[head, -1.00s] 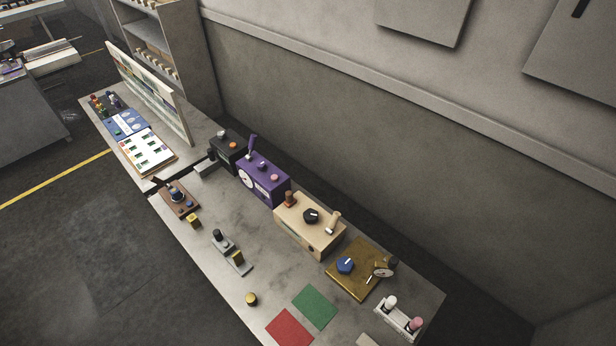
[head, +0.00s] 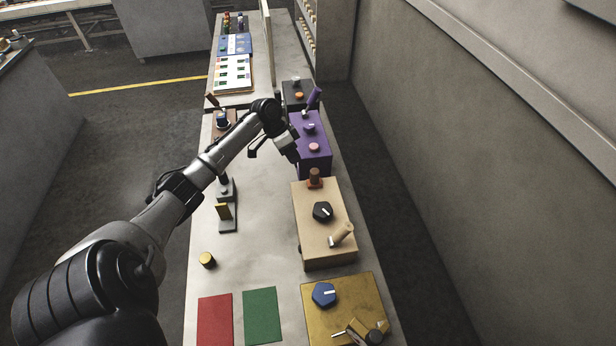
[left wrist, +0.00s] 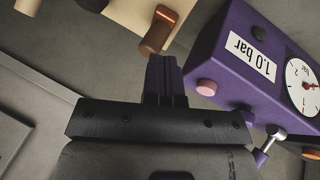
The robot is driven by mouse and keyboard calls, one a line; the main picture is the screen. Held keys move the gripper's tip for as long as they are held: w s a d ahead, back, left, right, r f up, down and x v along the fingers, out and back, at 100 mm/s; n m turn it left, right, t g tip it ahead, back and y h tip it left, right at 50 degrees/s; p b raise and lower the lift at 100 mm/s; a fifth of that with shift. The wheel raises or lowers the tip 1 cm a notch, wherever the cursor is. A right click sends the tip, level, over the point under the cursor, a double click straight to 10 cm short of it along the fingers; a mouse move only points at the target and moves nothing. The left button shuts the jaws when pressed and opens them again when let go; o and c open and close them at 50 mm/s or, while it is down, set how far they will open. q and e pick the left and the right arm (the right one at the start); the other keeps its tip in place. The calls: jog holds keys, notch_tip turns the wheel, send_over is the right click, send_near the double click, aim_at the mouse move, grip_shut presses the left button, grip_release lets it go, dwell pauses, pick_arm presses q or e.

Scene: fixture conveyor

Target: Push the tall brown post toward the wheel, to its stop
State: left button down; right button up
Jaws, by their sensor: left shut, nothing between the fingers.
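The tall brown post (head: 315,178) stands upright at the far end of the beige box (head: 307,240). A black many-sided knob (head: 322,211) sits on the same box on its near side; I cannot tell surely whether it is the wheel. My left gripper (head: 294,156) is shut and empty, beyond the post and to its left, beside the purple box. In the left wrist view the shut fingers (left wrist: 165,78) point toward the brown post (left wrist: 158,32), which appears just past their tips. I cannot tell whether they touch. My right gripper is not in view.
The purple box (head: 312,150) with its gauge and pink button stands close to the gripper. A beige lever (head: 342,235) leans on the beige box's near end. A gold box (head: 350,300) with a blue knob is nearer. Red and green mats lie on the table.

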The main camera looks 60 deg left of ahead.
aim_at(314, 178)
pick_arm(q)
jog(key=a+r+t+b, duration=0.1)
jog(key=a+r, duration=0.1)
jog(key=a, duration=0.2)
jog(key=shift+h, duration=0.4)
jog(key=x, duration=0.6)
jog(key=w+x, duration=0.1)
jog(key=x, duration=0.2)
jog(key=shift+w+d, duration=0.1)
jog(key=shift+d, duration=0.25)
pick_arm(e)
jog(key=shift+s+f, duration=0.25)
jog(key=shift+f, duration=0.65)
